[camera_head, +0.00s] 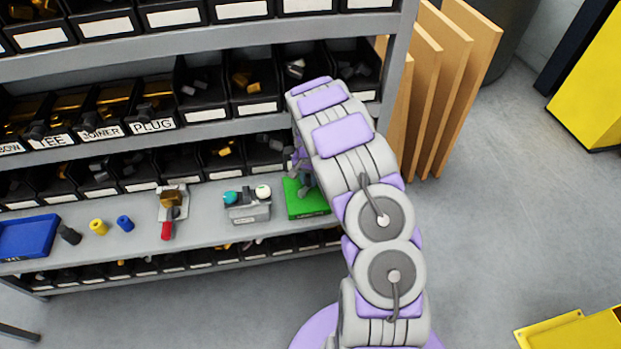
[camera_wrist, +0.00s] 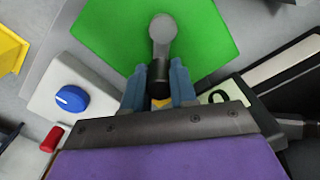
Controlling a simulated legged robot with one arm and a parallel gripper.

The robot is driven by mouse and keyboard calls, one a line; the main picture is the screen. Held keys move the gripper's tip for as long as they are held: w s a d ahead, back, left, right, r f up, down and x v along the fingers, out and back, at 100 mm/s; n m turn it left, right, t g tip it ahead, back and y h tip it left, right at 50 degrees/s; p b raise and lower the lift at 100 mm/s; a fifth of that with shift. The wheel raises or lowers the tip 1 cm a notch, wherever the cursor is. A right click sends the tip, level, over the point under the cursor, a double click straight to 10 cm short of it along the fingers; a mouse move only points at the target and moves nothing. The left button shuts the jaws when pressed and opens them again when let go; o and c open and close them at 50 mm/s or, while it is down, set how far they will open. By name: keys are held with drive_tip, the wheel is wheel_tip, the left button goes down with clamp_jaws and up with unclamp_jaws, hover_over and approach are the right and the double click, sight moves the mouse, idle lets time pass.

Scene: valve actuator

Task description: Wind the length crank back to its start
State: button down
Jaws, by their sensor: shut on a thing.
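In the wrist view a grey crank arm (camera_wrist: 162,38) stands out over a green plate (camera_wrist: 105,30). Its near end is a dark handle (camera_wrist: 158,88), which lies between the two blue-grey fingers of my gripper (camera_wrist: 158,92). My gripper is shut on this handle; I take it for the length crank. In the head view the green plate (camera_head: 306,208) sits on the shelf, and my gripper (camera_head: 301,166) is just above it. My arm hides most of the crank there.
Left of the plate is a grey box (camera_head: 249,213) with a teal and a white knob. Further left are a red-handled clamp (camera_head: 168,229), small coloured cylinders (camera_head: 98,227) and a blue tray (camera_head: 28,237). Bins (camera_head: 200,90) line the shelves behind. Boards (camera_head: 440,80) lean at right.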

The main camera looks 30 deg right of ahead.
sight(300, 185)
drive_tip(key=n, duration=0.1)
drive_tip(key=w+a+n+p, duration=0.1)
drive_tip(key=n, duration=0.1)
drive_tip(key=shift+w+n, duration=0.1)
drive_tip(key=shift+n, duration=0.2)
drive_tip(key=shift+w+a+n+p, duration=0.25)
drive_tip(key=shift+a+n+p, duration=0.05)
drive_tip(key=shift+n, duration=0.85)
drive_tip(key=shift+w+a+n+p, duration=0.2)
drive_tip(key=shift+a+n+p, duration=0.1)
drive_tip(key=shift+n, duration=0.85)
drive_tip(key=c, duration=0.9)
unclamp_jaws()
wheel_tip(300, 185, up, 17)
drive_tip(key=shift+r+p, duration=0.15)
drive_tip(key=shift+p, duration=0.15)
